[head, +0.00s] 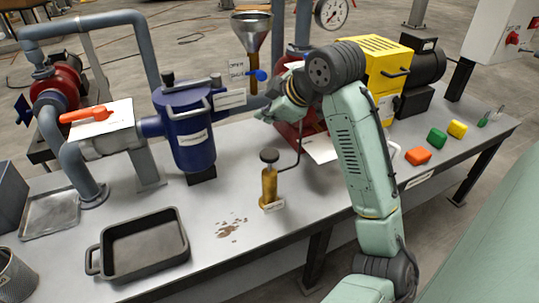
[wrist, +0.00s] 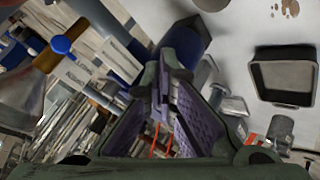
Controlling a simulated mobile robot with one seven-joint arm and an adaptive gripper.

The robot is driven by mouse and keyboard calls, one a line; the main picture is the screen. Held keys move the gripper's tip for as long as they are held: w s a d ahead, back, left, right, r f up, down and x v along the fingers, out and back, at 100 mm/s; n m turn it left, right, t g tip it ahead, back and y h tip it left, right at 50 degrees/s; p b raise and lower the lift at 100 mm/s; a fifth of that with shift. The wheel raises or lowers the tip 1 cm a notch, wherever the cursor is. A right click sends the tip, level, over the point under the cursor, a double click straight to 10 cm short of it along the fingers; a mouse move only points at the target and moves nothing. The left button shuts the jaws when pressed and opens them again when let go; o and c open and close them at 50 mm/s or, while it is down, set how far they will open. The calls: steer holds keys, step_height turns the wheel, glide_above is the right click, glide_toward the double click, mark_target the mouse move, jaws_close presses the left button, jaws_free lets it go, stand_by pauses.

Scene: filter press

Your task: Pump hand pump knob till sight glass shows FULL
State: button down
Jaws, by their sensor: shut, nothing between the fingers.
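The hand pump (head: 269,187) stands upright on the bench as a short brass cylinder. Its dark round knob (head: 269,155) sits on top, raised on a short stem. My gripper (head: 263,117) is in the air above and behind the knob in the head view, apart from it. In the wrist view my gripper (wrist: 171,78) is shut and empty, with its fingers over the blue vessel's side of the bench. A sight glass cannot be made out, so its level cannot be read.
The blue filter vessel (head: 192,135) stands left of the pump, with a funnel (head: 252,32) and blue-handled valve (head: 257,75) behind. A dark pan (head: 145,245) lies front left.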

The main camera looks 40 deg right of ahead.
mark_target(267, 155)
step_height(267, 155, down, 8)
steer(key=b, duration=0.5)
steer(key=shift+r, duration=0.25)
steer(key=shift+f, duration=0.15)
stand_by(0.8)
steer(key=shift+f+b, duration=0.3)
steer(key=shift+b, duration=0.05)
steer(key=shift+f+b, duration=1.35)
steer(key=shift+f, duration=0.6)
stand_by(1.5)
steer(key=shift+r, duration=0.15)
steer(key=shift+r+p, duration=1.85)
steer(key=shift+r, duration=0.4)
steer(key=shift+r+p, duration=2)
steer(key=shift+r, duration=0.45)
